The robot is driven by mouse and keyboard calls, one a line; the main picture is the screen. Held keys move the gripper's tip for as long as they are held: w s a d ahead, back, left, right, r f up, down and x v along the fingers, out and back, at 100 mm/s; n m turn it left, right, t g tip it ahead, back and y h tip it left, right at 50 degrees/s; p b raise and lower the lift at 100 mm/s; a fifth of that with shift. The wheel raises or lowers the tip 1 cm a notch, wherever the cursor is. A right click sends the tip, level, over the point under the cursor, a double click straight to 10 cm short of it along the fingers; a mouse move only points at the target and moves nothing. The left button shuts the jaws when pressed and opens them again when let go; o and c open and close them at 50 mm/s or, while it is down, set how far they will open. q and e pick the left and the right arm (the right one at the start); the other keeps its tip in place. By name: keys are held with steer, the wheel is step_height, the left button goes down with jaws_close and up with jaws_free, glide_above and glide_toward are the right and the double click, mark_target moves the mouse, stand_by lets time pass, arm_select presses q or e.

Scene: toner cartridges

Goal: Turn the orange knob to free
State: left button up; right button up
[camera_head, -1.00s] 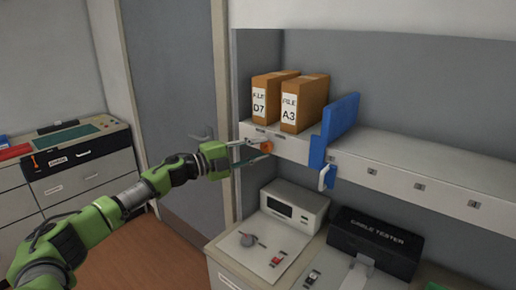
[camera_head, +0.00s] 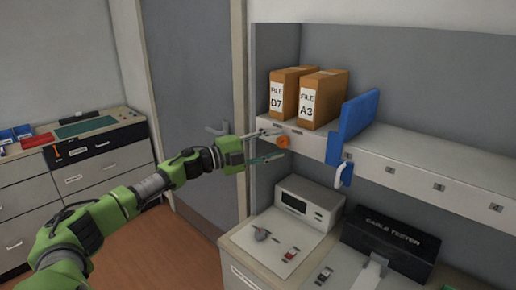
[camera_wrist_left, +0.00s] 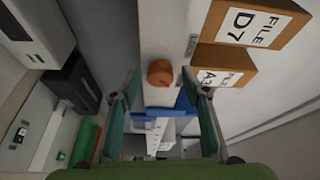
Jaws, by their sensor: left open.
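The orange knob (camera_head: 283,142) sits on the front edge of the shelf, below the file boxes. In the left wrist view the orange knob (camera_wrist_left: 160,73) shows ahead of and between the spread fingers. My left gripper (camera_head: 269,145) is open, with one finger above and one below the knob's level, close to its left side. In the wrist view my left gripper (camera_wrist_left: 157,85) holds nothing. I cannot tell if a finger touches the knob. A small label (camera_wrist_left: 192,46) is beside the knob; its text is too blurred to read. My right gripper is out of view.
File boxes D7 (camera_head: 283,100) and A3 (camera_head: 318,105) stand on the shelf (camera_head: 410,155) above the knob. A blue bookend-like panel (camera_head: 352,128) with a pale handle is to the right. Below are a white instrument (camera_head: 310,207) and a black cable tester (camera_head: 390,243).

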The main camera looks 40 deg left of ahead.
arm_select(q)
steer(key=v, duration=1.1)
steer(key=shift+s, duration=0.25)
stand_by(0.3)
steer(key=shift+a+r, duration=0.1)
stand_by(0.5)
